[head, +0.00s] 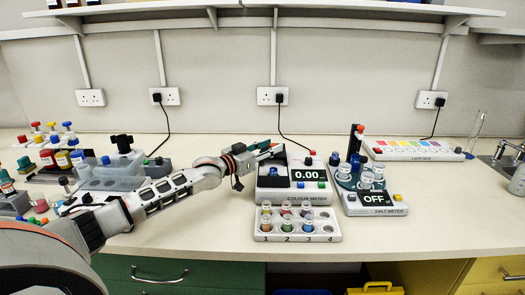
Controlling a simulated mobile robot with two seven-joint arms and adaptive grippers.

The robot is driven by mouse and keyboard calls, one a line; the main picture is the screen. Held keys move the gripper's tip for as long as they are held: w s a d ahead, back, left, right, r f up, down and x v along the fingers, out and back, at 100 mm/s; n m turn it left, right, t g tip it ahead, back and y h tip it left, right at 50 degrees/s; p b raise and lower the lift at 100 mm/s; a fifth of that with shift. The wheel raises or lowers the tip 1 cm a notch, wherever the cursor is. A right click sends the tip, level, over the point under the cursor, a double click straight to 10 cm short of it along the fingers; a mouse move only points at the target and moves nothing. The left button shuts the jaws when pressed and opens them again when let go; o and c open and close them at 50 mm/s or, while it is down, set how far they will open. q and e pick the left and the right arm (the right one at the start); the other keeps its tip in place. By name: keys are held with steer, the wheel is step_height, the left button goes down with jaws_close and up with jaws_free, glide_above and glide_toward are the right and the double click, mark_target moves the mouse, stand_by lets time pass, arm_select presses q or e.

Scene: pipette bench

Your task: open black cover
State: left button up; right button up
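The colour meter (292,197) stands mid-bench, its display reading 0.00. A dark part (271,162), which looks like the black cover, is at the upper left of its top, partly hidden by my gripper. Whether it is raised or down is too small to tell. My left gripper (268,148) reaches in from the left, with its fingers at the back of this dark part. I cannot tell whether it touches it, or how far apart the fingers are. My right gripper does not show.
A vial rack (297,235) with several coloured vials is in front of the colour meter. A salt meter (375,209), reading OFF, stands to its right. A light box (413,157) is behind at right. Bottles and racks crowd the left. The front right bench is clear.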

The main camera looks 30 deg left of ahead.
arm_select(q)
steer(key=v, duration=1.1)
steer(key=shift+s, duration=0.4)
stand_by(0.3)
